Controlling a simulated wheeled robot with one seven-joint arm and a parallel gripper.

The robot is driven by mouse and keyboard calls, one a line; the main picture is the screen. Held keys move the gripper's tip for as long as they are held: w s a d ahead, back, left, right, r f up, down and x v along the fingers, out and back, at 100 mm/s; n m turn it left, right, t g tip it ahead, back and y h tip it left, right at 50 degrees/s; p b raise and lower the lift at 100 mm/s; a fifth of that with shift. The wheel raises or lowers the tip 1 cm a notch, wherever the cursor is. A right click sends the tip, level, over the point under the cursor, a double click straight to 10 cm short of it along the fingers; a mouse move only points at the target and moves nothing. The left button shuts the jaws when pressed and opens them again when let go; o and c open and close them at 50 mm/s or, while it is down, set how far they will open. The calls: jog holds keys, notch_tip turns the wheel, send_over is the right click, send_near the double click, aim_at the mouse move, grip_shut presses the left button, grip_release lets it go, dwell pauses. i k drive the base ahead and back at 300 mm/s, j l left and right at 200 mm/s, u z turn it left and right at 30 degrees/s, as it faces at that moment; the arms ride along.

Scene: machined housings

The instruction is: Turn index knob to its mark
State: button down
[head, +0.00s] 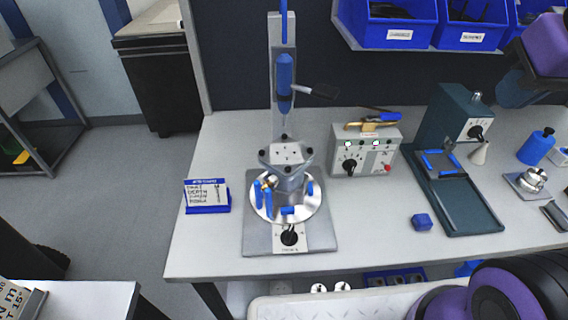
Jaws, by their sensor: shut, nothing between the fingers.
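A round black knob (289,237) sits on the pale front plate of a grey fixture base (258,228) in the head view, with small marks around it. Its lettering is too small to read, and I cannot tell exactly where its pointer stands. Above it is a round silver table (312,207) with blue pins and a grey housing on it. Two other black knobs show, on a grey control box (341,142) and on a green machine (450,100). My purple and black arm links show at the right, well away from the fixture knob. My gripper is out of view.
A blue-handled tool (285,75) on a column stands above the housing. A sign on a blue stand (207,208) is left of the fixture. A blue block (422,222) lies to the right. Blue bins (400,35) hang behind. The bench between fixture and block is clear.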

aim_at(289, 237)
jog(key=k+u, duration=0.5)
jog(key=l+u, duration=0.25)
jog(key=l, duration=0.25)
jog(key=k+l+u, duration=0.1)
jog(key=l+u, duration=0.15)
jog(key=l, duration=0.2)
